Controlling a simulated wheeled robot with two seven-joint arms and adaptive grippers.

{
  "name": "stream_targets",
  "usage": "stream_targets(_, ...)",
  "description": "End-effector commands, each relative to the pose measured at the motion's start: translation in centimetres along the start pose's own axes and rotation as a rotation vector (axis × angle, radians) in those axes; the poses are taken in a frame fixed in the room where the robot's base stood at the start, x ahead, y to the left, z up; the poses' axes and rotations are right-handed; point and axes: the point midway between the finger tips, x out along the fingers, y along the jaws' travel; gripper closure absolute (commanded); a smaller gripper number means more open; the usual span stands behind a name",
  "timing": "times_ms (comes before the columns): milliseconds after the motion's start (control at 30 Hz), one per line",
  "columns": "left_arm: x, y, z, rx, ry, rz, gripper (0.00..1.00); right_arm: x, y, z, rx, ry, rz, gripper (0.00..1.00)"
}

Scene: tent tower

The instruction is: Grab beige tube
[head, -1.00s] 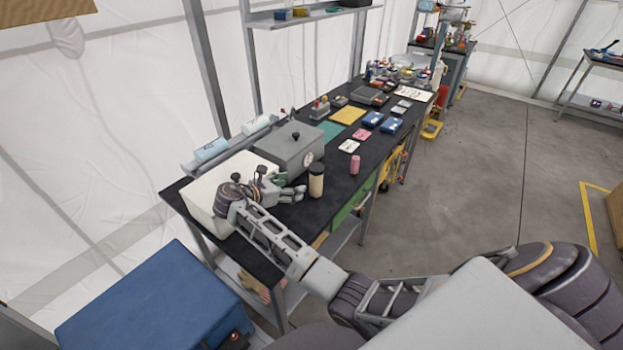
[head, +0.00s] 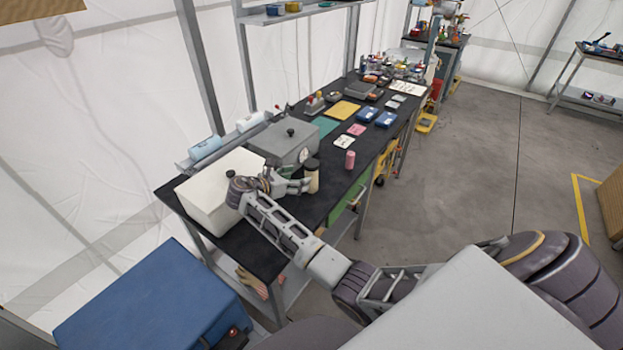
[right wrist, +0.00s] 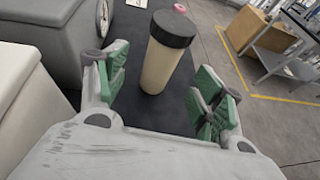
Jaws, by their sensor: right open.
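The beige tube (head: 312,181) stands upright on the black table in the head view, with a dark cap. In the right wrist view the beige tube (right wrist: 161,65) stands just ahead, between the lines of the two green-padded fingers. My right gripper (head: 300,186) is open and close to the tube, its fingers reaching toward it; the right gripper (right wrist: 160,100) holds nothing. I cannot tell whether a finger touches the tube. My left gripper is not in view.
A white box (head: 212,203) and a grey lidded box (head: 280,145) stand left of and behind the gripper. A pink can (head: 350,160) stands to the right of the tube. Blue boxes (head: 385,119) and cards lie farther along the black table (head: 318,203).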

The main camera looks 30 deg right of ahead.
Motion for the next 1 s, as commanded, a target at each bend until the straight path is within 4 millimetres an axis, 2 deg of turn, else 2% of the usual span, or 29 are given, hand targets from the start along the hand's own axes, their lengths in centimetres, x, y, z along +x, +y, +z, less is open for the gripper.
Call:
stream_targets(233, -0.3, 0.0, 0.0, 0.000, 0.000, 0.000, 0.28, 2.8, 0.0, 0.1, 0.000, -0.001, 0.000, 0.32)
stream_targets(767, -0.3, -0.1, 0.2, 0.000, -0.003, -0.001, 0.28, 3.6, 0.0, 0.0, 0.000, 0.000, 0.000, 0.32)
stream_targets(1000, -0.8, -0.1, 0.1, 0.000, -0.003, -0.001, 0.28, 5.5, -0.3, -0.2, 0.000, 0.000, -0.001, 0.32)
